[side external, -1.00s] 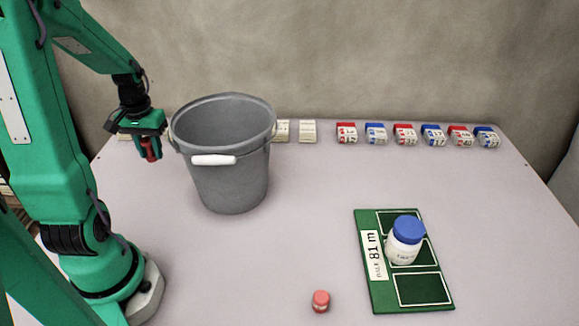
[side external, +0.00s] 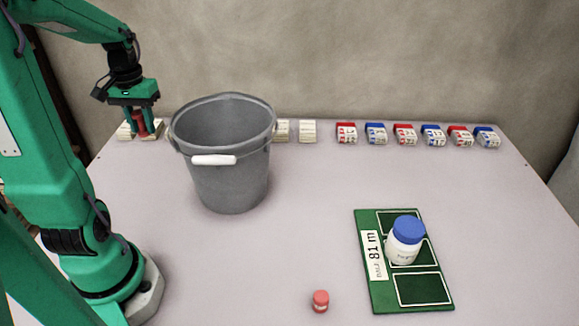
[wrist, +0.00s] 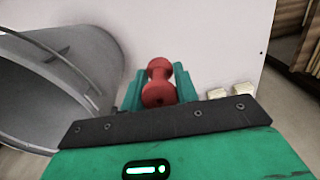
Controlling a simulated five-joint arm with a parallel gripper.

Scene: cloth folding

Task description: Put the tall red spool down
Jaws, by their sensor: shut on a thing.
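The tall red spool (side external: 142,126) is between the fingers of my gripper (side external: 142,124), left of the grey bucket in the side view. In the wrist view the red spool (wrist: 159,84) shows its narrow waist and two wide ends, with a green finger of my gripper (wrist: 158,90) on each side. My gripper is shut on the spool and points down. The spool appears to be held above the table; its exact height is hard to tell. A short red piece (side external: 320,301) stands on the table near the front.
The grey bucket (side external: 233,180) stands close to the right of my gripper. A row of red, blue and cream blocks (side external: 404,134) lines the back edge. A green board (side external: 384,295) with a blue-lidded white jar (side external: 404,242) lies at right. The table's middle (side external: 310,205) is clear.

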